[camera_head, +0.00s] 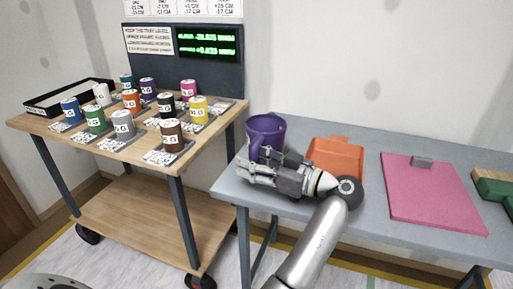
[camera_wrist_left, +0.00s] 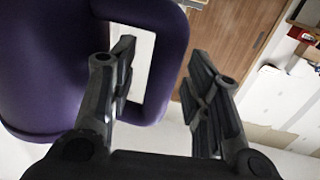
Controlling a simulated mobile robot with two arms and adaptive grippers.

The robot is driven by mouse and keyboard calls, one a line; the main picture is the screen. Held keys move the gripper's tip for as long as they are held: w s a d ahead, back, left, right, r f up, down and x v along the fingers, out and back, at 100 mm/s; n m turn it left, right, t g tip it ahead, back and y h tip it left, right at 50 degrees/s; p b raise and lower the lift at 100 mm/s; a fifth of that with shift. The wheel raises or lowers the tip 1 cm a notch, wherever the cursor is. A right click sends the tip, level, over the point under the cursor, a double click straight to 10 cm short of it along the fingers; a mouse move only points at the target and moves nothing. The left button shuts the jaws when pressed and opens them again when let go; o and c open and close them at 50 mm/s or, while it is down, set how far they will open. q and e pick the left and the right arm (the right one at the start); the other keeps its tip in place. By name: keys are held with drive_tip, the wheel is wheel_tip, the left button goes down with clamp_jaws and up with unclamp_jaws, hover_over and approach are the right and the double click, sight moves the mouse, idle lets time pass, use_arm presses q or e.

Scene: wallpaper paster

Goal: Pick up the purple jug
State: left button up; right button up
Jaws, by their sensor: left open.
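The purple jug (camera_head: 265,132) stands upright at the left end of the grey table. In the left wrist view its purple body (camera_wrist_left: 50,70) fills the left side. My left gripper (camera_head: 246,171) is in front of the jug, pointing left, and hides its lower part. In the left wrist view the gripper (camera_wrist_left: 163,85) is open. The jug's handle (camera_wrist_left: 170,55) shows between the two fingers, with the left finger in front of the handle's opening. I cannot tell whether either finger touches it. My right gripper is not in view.
An orange tray (camera_head: 337,152) lies right of the jug, behind my wrist. A pink board (camera_head: 430,195) and green-and-tan blocks (camera_head: 495,188) are farther right on the grey table (camera_head: 370,220). A wooden cart (camera_head: 60,133) with several labelled cans stands to the left.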

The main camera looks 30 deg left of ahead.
use_arm(q)
drive_tip(key=shift+d, duration=0.15)
drive_tip(key=shift+c, duration=0.2)
clamp_jaws()
drive_tip(key=shift+r, duration=0.15)
